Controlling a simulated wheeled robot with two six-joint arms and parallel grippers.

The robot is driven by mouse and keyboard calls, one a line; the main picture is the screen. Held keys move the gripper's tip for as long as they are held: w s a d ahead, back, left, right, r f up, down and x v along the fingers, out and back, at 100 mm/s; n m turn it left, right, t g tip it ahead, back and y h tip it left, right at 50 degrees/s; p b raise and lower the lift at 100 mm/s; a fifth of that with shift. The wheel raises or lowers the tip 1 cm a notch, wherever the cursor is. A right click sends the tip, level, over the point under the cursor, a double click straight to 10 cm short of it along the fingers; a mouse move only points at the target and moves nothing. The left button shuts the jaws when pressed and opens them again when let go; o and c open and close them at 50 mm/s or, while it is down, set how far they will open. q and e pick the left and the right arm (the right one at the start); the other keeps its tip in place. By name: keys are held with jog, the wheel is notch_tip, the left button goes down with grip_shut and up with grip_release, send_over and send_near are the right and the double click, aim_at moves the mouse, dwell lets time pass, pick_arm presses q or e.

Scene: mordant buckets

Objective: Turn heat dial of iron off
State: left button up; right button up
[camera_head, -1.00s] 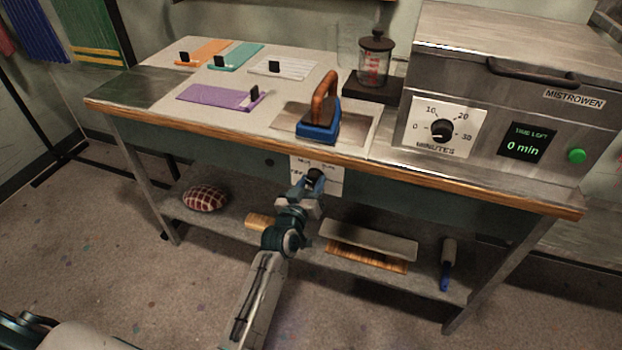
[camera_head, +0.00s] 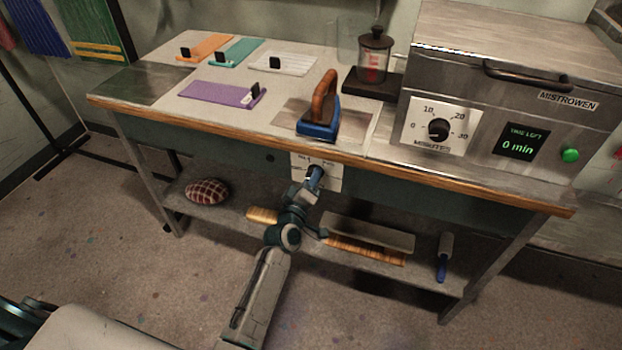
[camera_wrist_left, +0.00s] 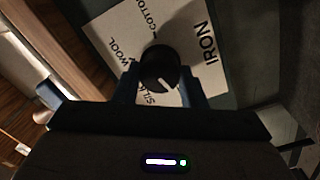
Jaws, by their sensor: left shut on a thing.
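The iron's heat dial (camera_wrist_left: 160,68) is a round black knob with a white pointer line. Its white label plate (camera_wrist_left: 212,72) reads IRON, COTTON, WOOL and SILK in the left wrist view; the plate's lower part is hidden by my gripper. The pointer faces down and slightly right in that view, to the right of the SILK mark. My left gripper (camera_head: 316,172) is at the table's front panel, shut on the dial, a finger on each side. The blue iron (camera_head: 318,131) with a brown handle stands on the table above the plate. My right gripper is not in view.
A metal steamer box (camera_head: 510,90) with a minutes dial stands at the table's right. Colored swatches, one purple (camera_head: 215,94), lie to the left. The wooden table edge (camera_head: 240,138) runs just above my gripper. The lower shelf holds a checked cushion (camera_head: 207,191) and brushes.

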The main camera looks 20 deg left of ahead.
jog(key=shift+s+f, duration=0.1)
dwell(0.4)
pick_arm(q)
jog(key=o, duration=1)
jog(key=shift+s+a+f+b, duration=0.15)
jog(key=shift+s+b, duration=0.35)
jog(key=shift+s, duration=2.2)
jog(key=shift+s+a+b, duration=0.1)
jog(key=shift+s+b, duration=0.35)
jog(key=shift+s, duration=2.25)
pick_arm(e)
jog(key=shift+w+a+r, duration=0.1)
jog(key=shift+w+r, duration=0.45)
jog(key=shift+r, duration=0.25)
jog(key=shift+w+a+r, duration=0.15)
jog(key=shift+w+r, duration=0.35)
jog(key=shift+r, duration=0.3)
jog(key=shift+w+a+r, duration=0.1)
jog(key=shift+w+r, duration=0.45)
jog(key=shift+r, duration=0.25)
